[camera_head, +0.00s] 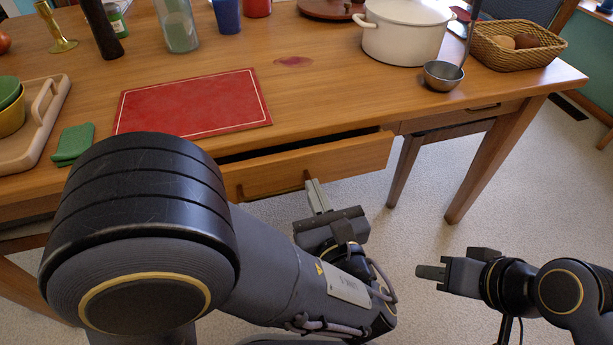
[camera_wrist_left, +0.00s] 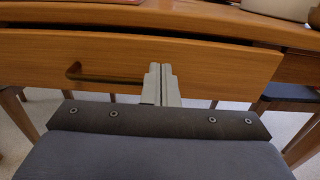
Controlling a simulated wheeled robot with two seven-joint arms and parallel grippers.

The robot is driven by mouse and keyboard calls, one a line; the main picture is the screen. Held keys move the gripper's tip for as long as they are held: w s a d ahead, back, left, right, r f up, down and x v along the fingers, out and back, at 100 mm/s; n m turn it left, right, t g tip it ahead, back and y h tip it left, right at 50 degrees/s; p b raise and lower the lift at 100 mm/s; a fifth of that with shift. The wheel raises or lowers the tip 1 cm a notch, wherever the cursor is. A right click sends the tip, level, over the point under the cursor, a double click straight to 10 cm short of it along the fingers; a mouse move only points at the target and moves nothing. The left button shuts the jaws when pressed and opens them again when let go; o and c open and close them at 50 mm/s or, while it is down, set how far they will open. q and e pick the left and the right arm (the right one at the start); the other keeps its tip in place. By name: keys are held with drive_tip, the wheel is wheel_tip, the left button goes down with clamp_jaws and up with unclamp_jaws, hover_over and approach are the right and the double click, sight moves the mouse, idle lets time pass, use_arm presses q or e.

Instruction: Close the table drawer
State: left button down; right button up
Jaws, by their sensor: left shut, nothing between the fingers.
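The wooden table drawer (camera_head: 345,164) stands partly open under the tabletop in the head view, with a dark gap above its front. Its front (camera_wrist_left: 215,65) fills much of the left wrist view, with a dark bar handle (camera_wrist_left: 105,76) left of my fingers. My left gripper (camera_head: 313,184) is shut and empty, its fingertips at the drawer front, right of the handle. I cannot tell whether they touch it. In the wrist view the left gripper's fingers (camera_wrist_left: 161,72) are together. My right gripper (camera_head: 418,271) is away from the table at the lower right, its fingers apparently together.
The wooden tabletop (camera_head: 330,110) carries a red mat (camera_head: 190,103), a white pot (camera_head: 405,35), a ladle (camera_head: 443,75), a basket (camera_head: 510,52) and a tray (camera_head: 45,125). A table leg (camera_head: 480,165) stands right of the drawer. Carpet below is clear.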

sight(294, 141)
use_arm(q)
drive_tip(key=shift+b+x, duration=0.6)
drive_tip(key=shift+x, duration=1.8)
drive_tip(key=p+x, duration=0.1)
drive_tip(key=x, duration=0.8)
drive_tip(key=shift+a+r, duration=0.1)
drive_tip(key=shift+w, duration=0.1)
